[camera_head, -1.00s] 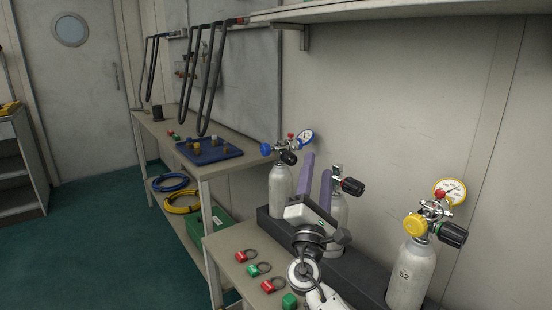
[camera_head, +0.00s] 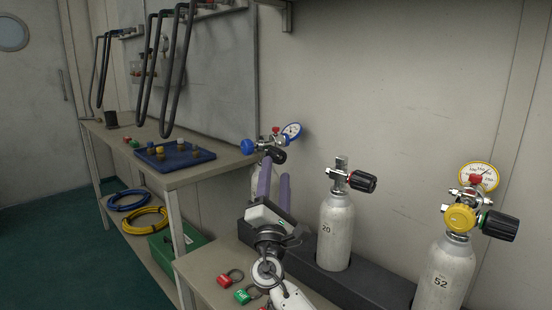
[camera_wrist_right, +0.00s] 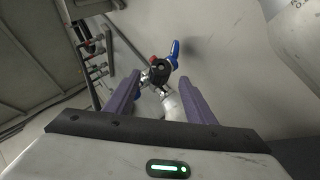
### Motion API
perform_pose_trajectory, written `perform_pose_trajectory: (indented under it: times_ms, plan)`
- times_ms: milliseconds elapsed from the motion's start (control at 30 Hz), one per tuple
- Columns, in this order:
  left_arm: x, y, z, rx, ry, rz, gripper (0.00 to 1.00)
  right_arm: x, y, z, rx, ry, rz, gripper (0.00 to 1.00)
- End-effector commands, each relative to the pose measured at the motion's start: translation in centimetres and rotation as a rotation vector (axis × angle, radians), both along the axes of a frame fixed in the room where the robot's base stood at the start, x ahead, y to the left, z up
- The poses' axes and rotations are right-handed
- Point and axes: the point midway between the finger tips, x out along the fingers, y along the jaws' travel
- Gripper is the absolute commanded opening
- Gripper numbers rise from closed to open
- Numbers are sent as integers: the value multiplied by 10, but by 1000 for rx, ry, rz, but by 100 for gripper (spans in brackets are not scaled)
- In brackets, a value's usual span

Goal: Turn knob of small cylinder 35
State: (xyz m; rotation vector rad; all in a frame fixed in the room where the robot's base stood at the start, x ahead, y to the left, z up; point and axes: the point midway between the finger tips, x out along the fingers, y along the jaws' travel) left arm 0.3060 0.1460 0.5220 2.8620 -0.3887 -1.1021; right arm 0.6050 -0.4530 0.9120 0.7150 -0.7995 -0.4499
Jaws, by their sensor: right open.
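Three small grey cylinders stand along the wall. The left cylinder (camera_head: 256,182) has a blue regulator, a blue gauge (camera_head: 291,131) and a black knob (camera_head: 279,156); its number is hidden behind my gripper. The middle cylinder (camera_head: 336,235) reads 20 and has a black knob (camera_head: 362,181). The right cylinder (camera_head: 443,275) reads 52. My right gripper (camera_head: 275,180) is open, its purple fingers upright in front of the left cylinder. In the right wrist view, the left cylinder's black knob (camera_wrist_right: 158,68) shows between and beyond the open fingers (camera_wrist_right: 160,85). My left gripper is out of view.
A dark rack (camera_head: 365,286) holds the cylinders on the near bench (camera_head: 205,267). Red and green shackles (camera_head: 230,277) lie at its front. A farther bench (camera_head: 215,172) carries a blue tray (camera_head: 170,158).

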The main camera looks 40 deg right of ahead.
Motion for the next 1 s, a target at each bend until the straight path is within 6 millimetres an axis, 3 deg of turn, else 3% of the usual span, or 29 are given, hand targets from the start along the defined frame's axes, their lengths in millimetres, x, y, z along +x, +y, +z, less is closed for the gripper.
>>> perform_pose_trajectory:
  times_ms: [300,733,767,1000]
  plan:
    - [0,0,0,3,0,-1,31,34,-33,27,-1,0,-1,50]
    - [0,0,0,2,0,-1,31,42,-41,33,-1,1,0,50]
    - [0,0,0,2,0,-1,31,42,-41,33,-1,1,0,48]
    - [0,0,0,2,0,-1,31,42,-41,32,0,1,-1,9]
